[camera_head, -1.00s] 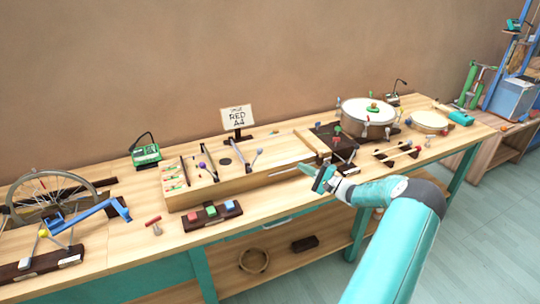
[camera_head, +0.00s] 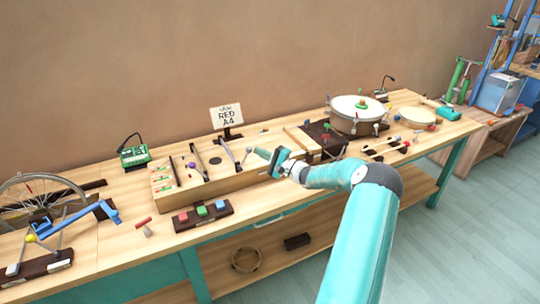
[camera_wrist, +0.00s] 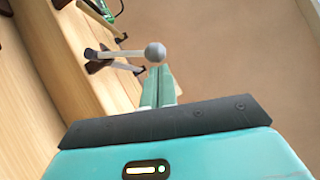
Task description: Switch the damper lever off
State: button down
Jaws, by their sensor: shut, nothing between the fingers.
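A lever with a grey ball knob (camera_head: 249,150) stands on the wooden string box (camera_head: 225,186). It also shows large in the wrist view, with a pale rod and a grey ball (camera_wrist: 155,52). My gripper (camera_head: 260,152) is shut and empty, just right of this knob in the head view. In the wrist view its fingertips (camera_wrist: 160,70) are close below the ball; I cannot tell whether they touch it. A second lever with a purple knob (camera_head: 192,165) stands further left on the box. No label shows which lever is the damper.
A block with red, green and blue buttons (camera_head: 202,214) lies in front. A drum (camera_head: 357,115) stands to the right, and a bicycle wheel (camera_head: 42,205) to the left.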

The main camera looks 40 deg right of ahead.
jog(key=shift+a+r, duration=0.1)
jog(key=shift+r, duration=0.05)
dwell(0.3)
jog(key=w+a+r+n+g+h, duration=0.1)
jog(key=a+n+g, duration=0.2)
jog(key=a+n, duration=0.1)
jog(key=w+a+r+n+g+h, duration=0.1)
jog(key=a+r+n+g+h, duration=0.1)
jog(key=a+n, duration=0.3)
jog(key=shift+w+a+r+n+g, duration=0.25)
jog(key=shift+w+n+g, duration=0.1)
jog(key=shift+g, duration=0.15)
jog(key=shift+a, duration=0.1)
dwell(0.6)
jog(key=w+d+r+v, duration=0.1)
jog(key=d+v, duration=0.1)
jog(key=v, duration=1.1)
jog(key=shift+r+h, duration=0.2)
jog(key=shift+h, duration=0.1)
